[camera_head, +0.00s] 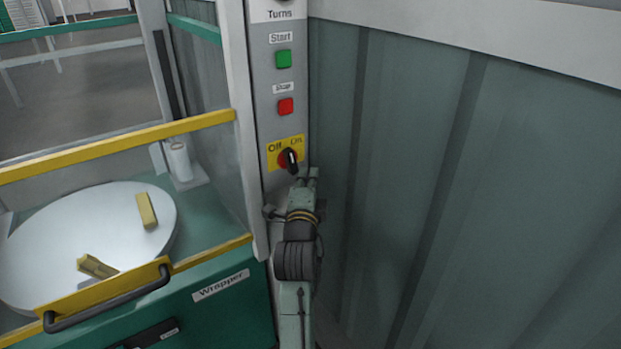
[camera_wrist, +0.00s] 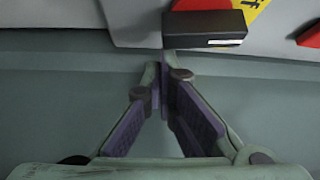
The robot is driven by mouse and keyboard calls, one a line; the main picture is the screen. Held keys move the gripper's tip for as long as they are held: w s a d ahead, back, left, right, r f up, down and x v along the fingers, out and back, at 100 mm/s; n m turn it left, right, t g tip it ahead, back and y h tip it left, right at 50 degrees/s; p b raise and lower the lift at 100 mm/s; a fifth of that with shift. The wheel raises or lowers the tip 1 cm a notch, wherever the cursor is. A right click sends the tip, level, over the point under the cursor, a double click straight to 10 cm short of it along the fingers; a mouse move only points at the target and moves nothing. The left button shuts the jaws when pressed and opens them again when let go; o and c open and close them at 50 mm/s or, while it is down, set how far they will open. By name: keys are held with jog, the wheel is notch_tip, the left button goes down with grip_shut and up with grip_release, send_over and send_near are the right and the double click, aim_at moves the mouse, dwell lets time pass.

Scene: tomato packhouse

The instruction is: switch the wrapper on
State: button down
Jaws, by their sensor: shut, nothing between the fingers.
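The wrapper (camera_head: 222,313) is a green machine with a yellow-framed clear guard, at the left of the head view. Its rotary switch (camera_head: 292,161) has a black handle with a white mark, on a red disc and a yellow plate (camera_head: 273,160) reading Off at left and On at right. The handle stands close to upright; I cannot tell its exact setting. My gripper (camera_head: 306,174) is shut and empty, just below and right of the handle. In the wrist view the black handle (camera_wrist: 205,29) lies just beyond my shut fingertips (camera_wrist: 163,82); contact is unclear.
A green start button (camera_head: 283,59) and a red stop button (camera_head: 286,106) sit above the switch on the grey post. A grey-green ribbed panel (camera_head: 430,170) fills the right. The white turntable (camera_head: 60,235) bears two yellowish blocks behind the guard's handle (camera_head: 110,301).

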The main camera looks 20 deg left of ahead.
jog(key=m+g, duration=0.1)
jog(key=s+m+g+p, duration=0.1)
jog(key=a+m+g+p, duration=0.1)
jog(key=m, duration=0.1)
jog(key=shift+s+f, duration=0.15)
jog(key=shift+f, duration=0.2)
jog(key=shift+s, duration=0.1)
